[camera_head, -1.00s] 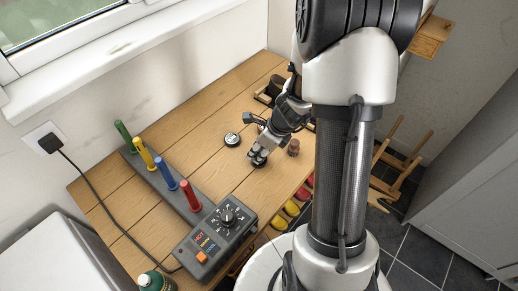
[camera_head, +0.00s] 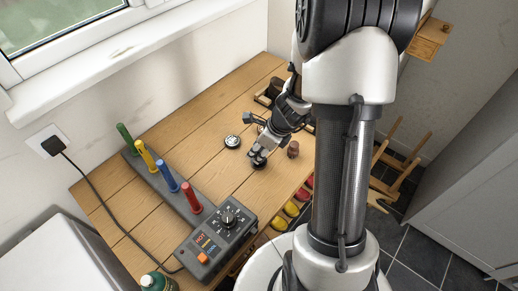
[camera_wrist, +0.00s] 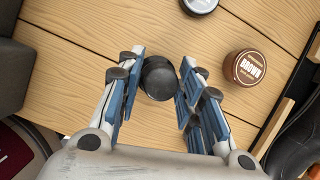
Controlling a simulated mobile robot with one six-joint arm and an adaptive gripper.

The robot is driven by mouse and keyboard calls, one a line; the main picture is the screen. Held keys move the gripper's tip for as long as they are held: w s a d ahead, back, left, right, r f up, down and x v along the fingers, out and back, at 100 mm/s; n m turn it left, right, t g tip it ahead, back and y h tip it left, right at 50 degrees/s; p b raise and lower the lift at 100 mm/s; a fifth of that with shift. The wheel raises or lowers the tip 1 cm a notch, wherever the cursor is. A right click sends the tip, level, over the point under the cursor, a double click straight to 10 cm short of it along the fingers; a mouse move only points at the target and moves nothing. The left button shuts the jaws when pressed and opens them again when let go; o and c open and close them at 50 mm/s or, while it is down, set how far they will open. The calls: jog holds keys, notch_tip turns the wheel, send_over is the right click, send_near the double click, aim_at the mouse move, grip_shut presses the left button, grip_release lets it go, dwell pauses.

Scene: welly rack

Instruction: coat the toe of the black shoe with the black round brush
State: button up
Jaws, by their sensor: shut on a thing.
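My gripper (camera_head: 260,158) is low over the wooden bench, with its blue-padded fingers closed on the black round brush (camera_wrist: 158,78). In the head view the brush (camera_head: 259,166) shows as a small dark disc under the fingertips; I cannot tell whether it touches the bench. A black, shoe-like shape (camera_wrist: 301,137) is cut off at the right edge of the wrist view, to the right of the gripper. In the head view a dark shape (camera_head: 275,87) lies behind the gripper, partly hidden by my arm.
A brown polish tin (camera_head: 293,149) stands right of the gripper, its label clear in the wrist view (camera_wrist: 252,68). A black tin with a pale label (camera_head: 232,141) lies to the left. A rack with coloured pegs (camera_head: 170,187) and a control box (camera_head: 216,238) are nearer.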

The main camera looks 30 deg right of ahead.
jog(key=shift+r+p, duration=2.45)
jog(key=shift+r, duration=0.45)
jog(key=shift+f, duration=0.1)
jog(key=shift+w+a+n+y, duration=0.3)
jog(key=shift+a+n, duration=0.15)
jog(key=shift+n, duration=0.15)
jog(key=a+r+n+g+h, duration=0.1)
jog(key=a+n+g, duration=0.3)
jog(key=n, duration=1)
jog(key=a+r+n+g+h+b, duration=0.1)
jog(key=a+n+g, duration=0.3)
jog(key=n, duration=1)
jog(key=a, duration=0.3)
jog(key=shift+s+a+r+h, duration=0.3)
jog(key=shift+s, duration=0.1)
jog(key=shift+d, duration=0.1)
